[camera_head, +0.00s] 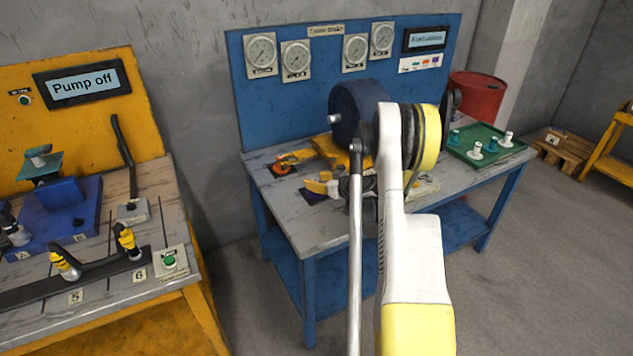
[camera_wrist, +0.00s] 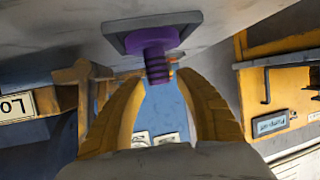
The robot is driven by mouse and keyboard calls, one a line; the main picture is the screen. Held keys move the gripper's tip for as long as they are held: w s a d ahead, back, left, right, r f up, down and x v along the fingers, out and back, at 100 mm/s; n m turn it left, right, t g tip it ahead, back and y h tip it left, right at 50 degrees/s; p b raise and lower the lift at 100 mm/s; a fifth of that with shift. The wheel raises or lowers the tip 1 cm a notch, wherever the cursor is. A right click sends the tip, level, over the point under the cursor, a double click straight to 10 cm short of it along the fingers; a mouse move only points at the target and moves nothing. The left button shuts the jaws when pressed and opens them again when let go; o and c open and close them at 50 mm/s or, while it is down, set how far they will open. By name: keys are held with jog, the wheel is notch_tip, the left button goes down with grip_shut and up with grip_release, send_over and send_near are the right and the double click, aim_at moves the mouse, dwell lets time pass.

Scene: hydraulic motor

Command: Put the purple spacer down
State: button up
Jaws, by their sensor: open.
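The purple spacer (camera_wrist: 157,62) stands on a dark square pad (camera_wrist: 188,20) on the bench, in the wrist view, which shows the bench upside down. My gripper (camera_wrist: 160,82) has its two yellow fingers apart, with the tips to either side of the spacer's free end. I cannot tell whether a finger touches it. In the head view my gripper (camera_head: 318,186) is low over the front left of the grey bench (camera_head: 310,226). A purple patch (camera_head: 312,197) shows just under the fingers there; the spacer's shape is mostly hidden.
An orange part (camera_head: 288,160) sits on a dark pad behind my gripper. A large dark blue cylinder (camera_head: 356,108) stands behind my arm. A green tray (camera_head: 490,157) with several pegs is at the right. A yellow bench (camera_head: 180,310) stands at the left, with a floor gap between.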

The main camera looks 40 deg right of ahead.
jog(key=p+v, duration=0.4)
jog(key=v, duration=0.8)
jog(key=a+r+g+y, duration=0.1)
jog(key=a+r, duration=0.4)
jog(key=a, duration=0.3)
jog(key=a+r+g, duration=0.2)
jog(key=a+r, duration=0.3)
jog(key=a, duration=0.3)
jog(key=a+r+g+y, duration=0.1)
jog(key=a+r, duration=0.4)
jog(key=a, duration=0.3)
jog(key=s+a+r+g, duration=0.1)
jog(key=s+a+r, duration=0.1)
jog(key=s+a, duration=0.6)
jog(key=s+a+r+g+h, duration=0.1)
jog(key=s+a+r, duration=0.1)
jog(key=s+a, duration=0.6)
jog(key=s, duration=0.3)
jog(key=shift+a+h, duration=0.3)
